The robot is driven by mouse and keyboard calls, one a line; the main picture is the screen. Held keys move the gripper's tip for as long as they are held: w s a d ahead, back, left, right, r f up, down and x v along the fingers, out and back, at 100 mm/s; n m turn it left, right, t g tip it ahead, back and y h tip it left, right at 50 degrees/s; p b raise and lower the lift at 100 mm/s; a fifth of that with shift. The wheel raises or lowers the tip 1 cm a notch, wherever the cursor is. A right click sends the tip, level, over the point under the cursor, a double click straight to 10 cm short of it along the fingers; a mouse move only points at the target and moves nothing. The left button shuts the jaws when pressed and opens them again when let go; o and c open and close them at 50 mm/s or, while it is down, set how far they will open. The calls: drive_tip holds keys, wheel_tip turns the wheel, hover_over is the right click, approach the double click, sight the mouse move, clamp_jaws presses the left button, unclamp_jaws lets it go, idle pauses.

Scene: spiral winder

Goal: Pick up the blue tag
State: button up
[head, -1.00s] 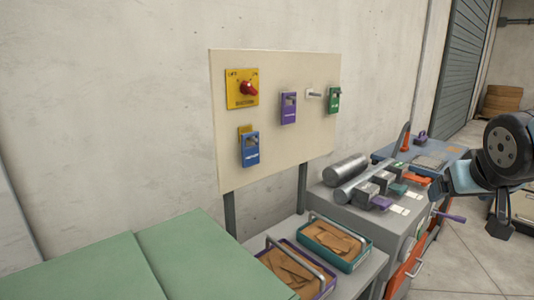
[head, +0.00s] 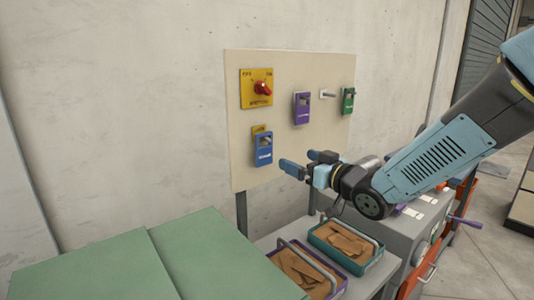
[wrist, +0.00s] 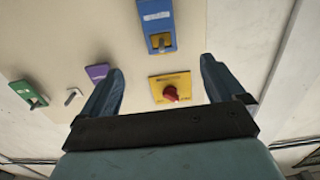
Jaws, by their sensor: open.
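The blue tag (head: 264,149) hangs on the beige board, below the yellow switch plate. In the wrist view the blue tag (wrist: 157,22) is at the top, beyond the fingertips and between their lines. My gripper (head: 303,164) is in front of the board, to the right of the tag and slightly lower. In the wrist view my gripper (wrist: 160,75) has its two fingers wide apart with nothing between them. The tag is apart from the fingers. A small yellow piece (head: 259,129) shows at the tag's top.
The board (head: 241,175) also carries a yellow plate with a red knob (head: 262,88), a purple tag (head: 302,108), a bare peg (head: 328,95) and a green tag (head: 348,101). Below stand a purple tray (head: 283,270) and a green tray (head: 327,252). A green surface (head: 100,270) lies left.

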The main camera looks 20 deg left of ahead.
approach(265, 147)
drive_tip(key=x, duration=0.8)
drive_tip(key=shift+a, duration=0.1)
drive_tip(key=shift+c, duration=0.4)
drive_tip(key=c, duration=1.1)
